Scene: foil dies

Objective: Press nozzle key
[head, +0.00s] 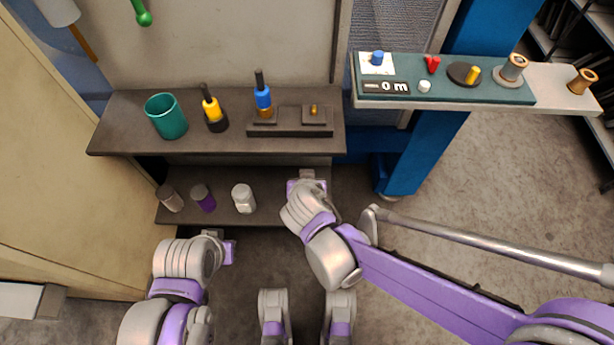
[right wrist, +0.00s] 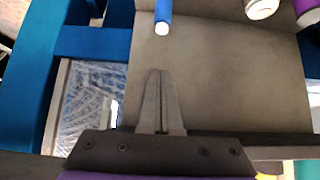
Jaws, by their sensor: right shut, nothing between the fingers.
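The teal console (head: 450,80) at the upper right carries a blue knob (head: 377,58) on a white square, a "0 m" display (head: 386,87), a small white button (head: 424,86), a red V-shaped part (head: 432,65) and a yellow handle (head: 472,74) on a black disc. I cannot tell which is the nozzle key. My right gripper (head: 307,180) is below and left of the console, over the lower shelf's right end. In the right wrist view its fingers (right wrist: 160,105) are shut and empty. My left gripper (head: 228,250) is low at the left, fingers unclear.
The upper shelf (head: 120,138) holds a teal cup (head: 166,116), a yellow-black tool (head: 213,110) and a blue tool (head: 263,92) in a dark stand. Small bottles, one white (head: 243,198), stand on the lower shelf. A blue post (head: 425,150) stands under the console.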

